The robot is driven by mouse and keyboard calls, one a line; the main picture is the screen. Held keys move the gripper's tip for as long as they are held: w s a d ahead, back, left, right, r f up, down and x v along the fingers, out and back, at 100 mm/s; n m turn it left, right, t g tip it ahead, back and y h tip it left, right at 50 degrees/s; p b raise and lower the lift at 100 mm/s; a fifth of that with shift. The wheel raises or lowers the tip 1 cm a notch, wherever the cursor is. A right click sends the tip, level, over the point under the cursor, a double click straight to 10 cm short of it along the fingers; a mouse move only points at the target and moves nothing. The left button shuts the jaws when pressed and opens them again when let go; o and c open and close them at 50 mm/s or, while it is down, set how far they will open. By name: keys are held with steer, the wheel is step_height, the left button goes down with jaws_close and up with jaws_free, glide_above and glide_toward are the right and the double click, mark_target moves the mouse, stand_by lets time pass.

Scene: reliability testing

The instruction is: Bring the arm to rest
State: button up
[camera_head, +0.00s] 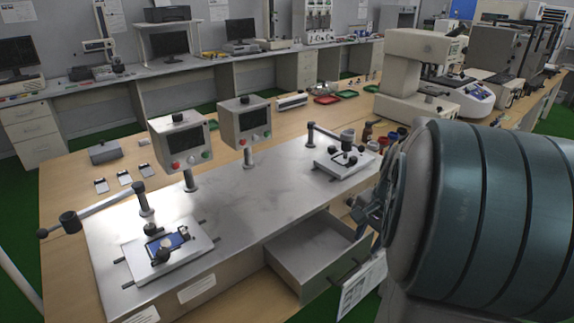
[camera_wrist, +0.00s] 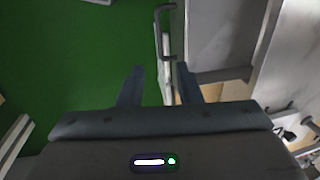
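My arm fills the right side of the head view, a large dark teal and grey ringed link in front of the bench. My gripper (camera_head: 366,212) shows only partly beside it, in front of the bench's right end. In the wrist view my gripper (camera_wrist: 158,80) points down with its two fingers well apart and nothing between them. Below it are green floor and the handle of an open drawer (camera_wrist: 222,40). The drawer (camera_head: 310,256) also shows in the head view, pulled out of the bench front.
A metal plate (camera_head: 255,205) on the wooden bench carries two control boxes (camera_head: 182,140) (camera_head: 242,122) and two clamp fixtures (camera_head: 165,252) (camera_head: 345,160). A lever handle (camera_head: 95,210) sticks out at left. Microscopes and machines (camera_head: 410,75) stand at the back right. Green floor (camera_wrist: 60,60) is open beside the drawer.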

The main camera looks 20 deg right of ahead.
steer(key=s+a+r+n, duration=0.1)
steer(key=s+a+n, duration=0.2)
steer(key=a+n, duration=0.3)
steer(key=s+a+r+n+t+p, duration=0.1)
steer(key=s+a+n, duration=0.3)
steer(key=a, duration=0.9)
steer(key=r+n, duration=0.1)
steer(key=n, duration=0.2)
steer(key=shift+a+n+h, duration=0.3)
steer(key=shift+a+h, duration=0.05)
steer(key=shift+h, duration=0.05)
steer(key=shift+r, duration=0.1)
